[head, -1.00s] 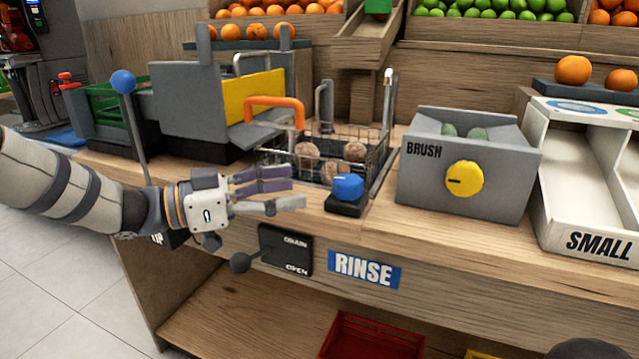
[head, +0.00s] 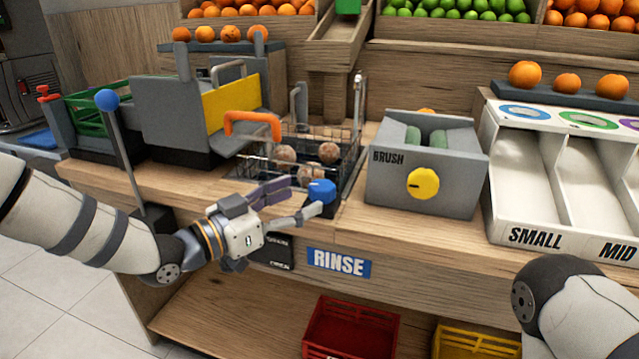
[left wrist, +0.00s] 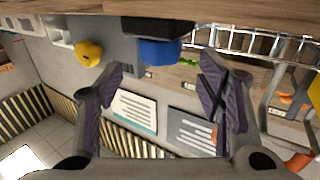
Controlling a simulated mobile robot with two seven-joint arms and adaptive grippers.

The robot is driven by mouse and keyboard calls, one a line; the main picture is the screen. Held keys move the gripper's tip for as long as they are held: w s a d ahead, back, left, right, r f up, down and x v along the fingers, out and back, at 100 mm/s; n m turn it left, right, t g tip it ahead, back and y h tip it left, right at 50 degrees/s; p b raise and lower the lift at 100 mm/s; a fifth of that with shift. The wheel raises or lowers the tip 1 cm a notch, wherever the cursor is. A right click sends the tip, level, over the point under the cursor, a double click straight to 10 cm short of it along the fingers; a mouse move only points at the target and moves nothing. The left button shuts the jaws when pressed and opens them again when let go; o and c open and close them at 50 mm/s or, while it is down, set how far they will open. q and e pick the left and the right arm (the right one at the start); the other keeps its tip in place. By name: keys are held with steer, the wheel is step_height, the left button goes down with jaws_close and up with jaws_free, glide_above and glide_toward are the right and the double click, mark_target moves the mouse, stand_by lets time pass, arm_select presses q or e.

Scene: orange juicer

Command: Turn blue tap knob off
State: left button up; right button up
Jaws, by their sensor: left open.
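The blue tap knob (head: 321,191) sits on a dark base at the counter's front edge, before the wire rinse basket. My left gripper (head: 303,196) is open just left of the knob, with one finger behind and one in front and below. In the left wrist view, which appears upside down, the blue knob (left wrist: 160,52) lies ahead, roughly between the two open fingertips (left wrist: 153,68). Whether a finger touches it I cannot tell. My right arm shows at the bottom right of the head view, but its gripper is out of frame.
The wire basket (head: 345,177) holds several brownish round fruits. A grey brush box (head: 425,190) with a yellow knob (head: 423,183) stands to the right. An orange handle (head: 254,122) and a blue-topped lever (head: 107,100) stand to the left. A RINSE label (head: 339,263) is below.

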mark_target(310, 189)
arm_select(q)
steer(key=x, duration=0.5)
steer(key=shift+w+d, duration=0.15)
steer(key=shift+d, duration=0.1)
steer(key=shift+w+d+r, duration=0.1)
steer(key=shift+w+d, duration=0.3)
steer(key=c, duration=1.2)
steer(key=m+g+h+b, duration=0.1)
steer(key=b, duration=0.1)
steer(key=f+m+g+h+b, duration=0.1)
steer(key=b, duration=0.1)
steer(key=shift+w+g, duration=0.1)
steer(key=shift+g, duration=0.3)
steer(key=shift+r+m+g+h+b, duration=0.3)
steer(key=shift+r+m+g+b, duration=0.1)
steer(key=shift+m+g, duration=0.15)
steer(key=shift+r, duration=0.15)
arm_select(e)
steer(key=s+f+g, duration=0.1)
steer(key=s+f, duration=0.3)
steer(key=f, duration=0.1)
steer(key=shift+g, duration=0.3)
